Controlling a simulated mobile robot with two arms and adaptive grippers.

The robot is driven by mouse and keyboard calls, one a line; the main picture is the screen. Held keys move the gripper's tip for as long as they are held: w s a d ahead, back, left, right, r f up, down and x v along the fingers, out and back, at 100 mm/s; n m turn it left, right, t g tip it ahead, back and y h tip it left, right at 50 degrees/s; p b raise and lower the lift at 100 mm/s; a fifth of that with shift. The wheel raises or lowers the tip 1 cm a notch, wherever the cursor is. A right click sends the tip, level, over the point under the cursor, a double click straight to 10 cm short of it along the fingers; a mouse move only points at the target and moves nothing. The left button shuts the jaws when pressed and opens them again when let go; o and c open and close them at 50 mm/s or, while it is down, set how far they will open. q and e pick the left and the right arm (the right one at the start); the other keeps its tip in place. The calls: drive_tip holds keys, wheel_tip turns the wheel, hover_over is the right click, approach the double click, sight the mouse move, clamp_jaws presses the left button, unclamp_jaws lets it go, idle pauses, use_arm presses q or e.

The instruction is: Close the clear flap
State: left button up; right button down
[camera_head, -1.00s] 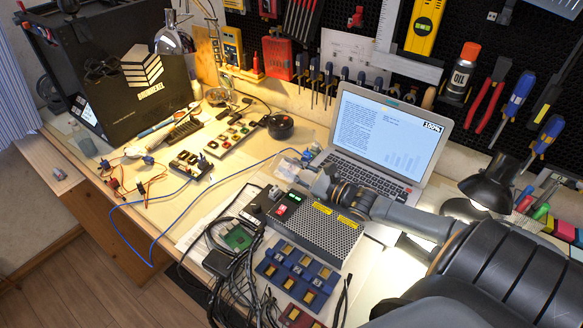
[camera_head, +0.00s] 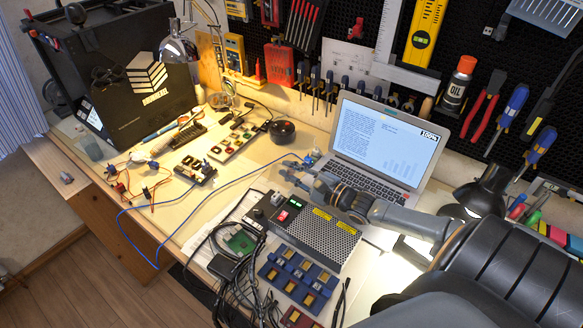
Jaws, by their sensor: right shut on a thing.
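The metal box (camera_head: 318,236) with a perforated top stands on the bench at the middle. A red switch (camera_head: 283,215) and a green display (camera_head: 295,203) show on its left end. I cannot make out the clear flap near the switch. My right gripper (camera_head: 287,171) reaches in from the right, across the front of the laptop, and appears just behind the box's left end in the picture. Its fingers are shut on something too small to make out. My left gripper is not in view.
The open laptop (camera_head: 384,140) stands behind my right arm. Black cables (camera_head: 238,278) and a green circuit board (camera_head: 241,242) lie left of the box. Blue modules (camera_head: 298,279) lie in front of it. A black lamp (camera_head: 488,190) is at right. Bare bench (camera_head: 190,218) shows at left.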

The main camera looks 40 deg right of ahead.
drive_tip(key=shift+s+a+r+n+p, duration=0.2)
drive_tip(key=shift+n+p, duration=0.25)
drive_tip(key=shift+n, duration=0.55)
drive_tip(key=shift+a, duration=0.1)
drive_tip(key=c, duration=1.2)
unclamp_jaws()
drive_tip(key=v, duration=1)
drive_tip(key=shift+s, duration=0.35)
drive_tip(key=shift+s+d+r, duration=0.1)
drive_tip(key=shift+s+d, duration=0.2)
drive_tip(key=shift+s, duration=0.3)
